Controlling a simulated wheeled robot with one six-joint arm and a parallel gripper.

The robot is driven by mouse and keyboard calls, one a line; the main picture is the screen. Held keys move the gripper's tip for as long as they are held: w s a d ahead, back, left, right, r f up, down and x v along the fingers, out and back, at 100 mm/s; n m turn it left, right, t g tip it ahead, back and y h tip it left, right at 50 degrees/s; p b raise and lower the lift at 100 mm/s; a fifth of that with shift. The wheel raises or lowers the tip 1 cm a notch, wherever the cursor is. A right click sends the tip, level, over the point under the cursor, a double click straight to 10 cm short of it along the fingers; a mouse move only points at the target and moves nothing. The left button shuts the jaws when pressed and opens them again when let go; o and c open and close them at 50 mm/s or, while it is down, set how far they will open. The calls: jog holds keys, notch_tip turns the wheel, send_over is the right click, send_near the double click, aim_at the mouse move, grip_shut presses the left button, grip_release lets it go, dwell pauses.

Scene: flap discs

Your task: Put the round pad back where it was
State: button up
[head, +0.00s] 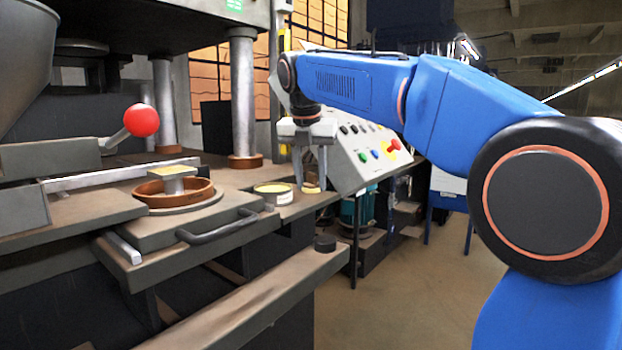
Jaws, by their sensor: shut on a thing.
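My gripper (311,184) points down over the right end of the bench, in front of the control panel. Its fingers are shut on a small yellowish-tan piece, apparently the round pad (311,189), at the level of the bench top. The fingers partly hide it, and I cannot tell whether it touches the bench. Just left of it stands a low round grey tin (273,196) with a yellowish top. Farther left, a reddish-brown round dish (150,196) sits on the press plate, with a grey piece with a flat yellowish top (175,170) in its middle.
A sloped control panel (349,166) with buttons stands close behind my gripper. A press column (243,95) and a red ball-ended lever (141,120) are to the left. A curved handle (218,228) juts from the front plate. Open floor (400,300) lies at the right.

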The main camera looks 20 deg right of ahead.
jog(key=shift+f, duration=0.1)
jog(key=o, duration=1.1)
jog(key=v, duration=1.2)
jog(key=s+d+f+m, duration=0.3)
jog(key=s+f+m, duration=0.7)
jog(key=f, duration=0.4)
jog(key=s+d+f+m+t+y, duration=0.1)
jog(key=s+d+f+m, duration=0.1)
jog(key=s+f+m, duration=0.8)
jog(key=s+d+f+m+t, duration=0.1)
jog(key=s+d+f+m, duration=0.2)
jog(key=s+f+m, duration=0.6)
notch_tip(320, 180, down, 9)
jog(key=shift+s+d+f+m+y, duration=0.1)
jog(key=shift+s+d+m+y, duration=0.25)
jog(key=shift+s, duration=0.35)
